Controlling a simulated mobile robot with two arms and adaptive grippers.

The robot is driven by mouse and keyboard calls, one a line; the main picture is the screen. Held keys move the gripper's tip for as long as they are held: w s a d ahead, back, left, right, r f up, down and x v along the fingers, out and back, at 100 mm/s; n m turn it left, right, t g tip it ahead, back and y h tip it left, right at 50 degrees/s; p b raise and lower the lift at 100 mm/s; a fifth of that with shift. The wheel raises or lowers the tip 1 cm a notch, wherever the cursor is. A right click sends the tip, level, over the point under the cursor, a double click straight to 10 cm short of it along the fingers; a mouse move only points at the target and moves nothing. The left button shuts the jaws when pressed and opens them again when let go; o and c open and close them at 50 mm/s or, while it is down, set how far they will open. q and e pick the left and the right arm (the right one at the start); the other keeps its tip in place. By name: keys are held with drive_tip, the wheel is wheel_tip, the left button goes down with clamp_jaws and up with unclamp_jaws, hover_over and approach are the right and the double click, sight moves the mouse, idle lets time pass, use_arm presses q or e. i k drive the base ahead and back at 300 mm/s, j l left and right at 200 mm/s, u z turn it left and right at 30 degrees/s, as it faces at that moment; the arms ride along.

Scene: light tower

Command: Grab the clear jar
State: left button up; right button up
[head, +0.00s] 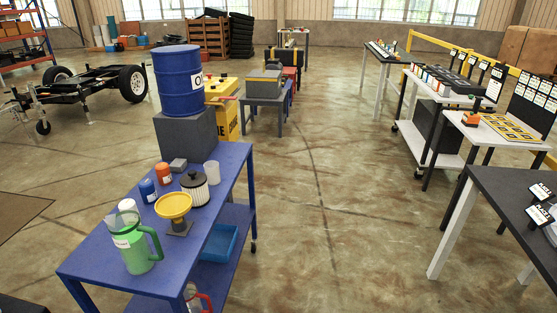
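No jar in the head view is plainly see-through. On the blue cart (100,262) stands a pale ribbed jar (196,190) with a black knobbed lid, behind and right of a yellow dish on a stand (174,207). Nearer is a green pitcher (139,252) with a handle and a pale, see-through-looking upper part. On the lower shelf is a partly cut off, clear-looking container with red (197,301). I cannot tell which is the clear jar. Neither of my grippers is in view.
A white cup (212,173), blue can (148,191), orange can (163,174) and white container (128,209) crowd the cart top. A blue drum (180,82) stands on a grey block behind. Dark tables (490,195) line the right. The floor between is clear.

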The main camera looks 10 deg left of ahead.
sight(211, 169)
drive_tip(key=i+l+z, duration=0.2)
drive_tip(key=i, duration=0.5)
drive_tip(key=i+z, duration=0.15)
drive_tip(key=i, duration=0.55)
